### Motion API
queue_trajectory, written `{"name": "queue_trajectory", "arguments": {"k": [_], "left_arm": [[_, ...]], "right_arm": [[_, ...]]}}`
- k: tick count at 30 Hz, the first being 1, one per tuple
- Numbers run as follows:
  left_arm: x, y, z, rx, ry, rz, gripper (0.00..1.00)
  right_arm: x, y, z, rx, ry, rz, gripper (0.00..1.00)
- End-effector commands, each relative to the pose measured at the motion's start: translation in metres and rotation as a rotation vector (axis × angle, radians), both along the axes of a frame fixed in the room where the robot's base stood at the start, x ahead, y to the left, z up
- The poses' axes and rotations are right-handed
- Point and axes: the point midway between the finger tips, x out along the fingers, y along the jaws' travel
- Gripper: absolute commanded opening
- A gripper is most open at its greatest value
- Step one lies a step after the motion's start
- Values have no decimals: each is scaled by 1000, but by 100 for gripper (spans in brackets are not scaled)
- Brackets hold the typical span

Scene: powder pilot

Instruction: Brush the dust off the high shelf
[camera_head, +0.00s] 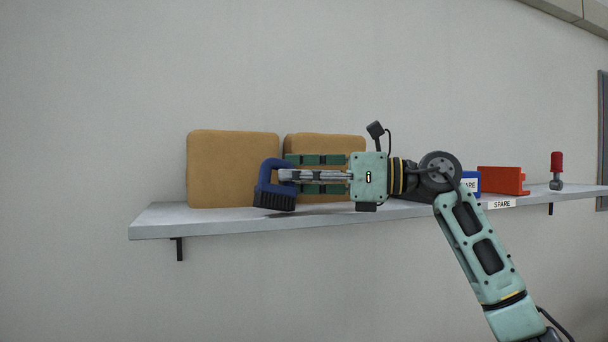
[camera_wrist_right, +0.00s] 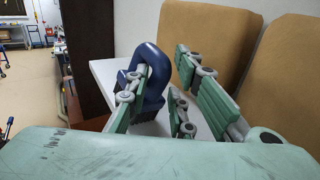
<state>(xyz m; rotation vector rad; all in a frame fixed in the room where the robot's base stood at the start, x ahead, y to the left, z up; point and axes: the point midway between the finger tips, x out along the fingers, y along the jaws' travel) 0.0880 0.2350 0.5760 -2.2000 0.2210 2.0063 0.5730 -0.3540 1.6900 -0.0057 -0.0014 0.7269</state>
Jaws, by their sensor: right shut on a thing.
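The high shelf (camera_head: 160,222) is a light grey board on the wall. My right gripper (camera_head: 283,175) is shut on the handle of a blue brush with dark bristles (camera_head: 273,201). It holds the brush over the left part of the shelf, bristles down, in front of the two tan boxes. The brush (camera_wrist_right: 152,80) also shows between the fingers in the right wrist view. I cannot tell whether the bristles touch the shelf. A dark patch lies just right of the bristles; I cannot tell if it is dust or shadow. My left gripper is out of view.
Two tan boxes, left (camera_head: 232,168) and right (camera_head: 325,142), stand at the back of the shelf. Further right are a blue bin (camera_head: 471,183), a red bin (camera_head: 502,180) and a red-topped tool (camera_head: 556,166). A "SPARE" label (camera_head: 502,204) is on the shelf's front edge.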

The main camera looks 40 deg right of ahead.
Motion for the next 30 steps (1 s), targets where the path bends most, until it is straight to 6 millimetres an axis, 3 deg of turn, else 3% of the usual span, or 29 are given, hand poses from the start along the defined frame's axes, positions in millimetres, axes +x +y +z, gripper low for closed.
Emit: {"name": "queue_trajectory", "arguments": {"k": [30], "left_arm": [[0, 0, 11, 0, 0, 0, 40]], "right_arm": [[14, 54, -1, -2, 1, 2, 0]]}}
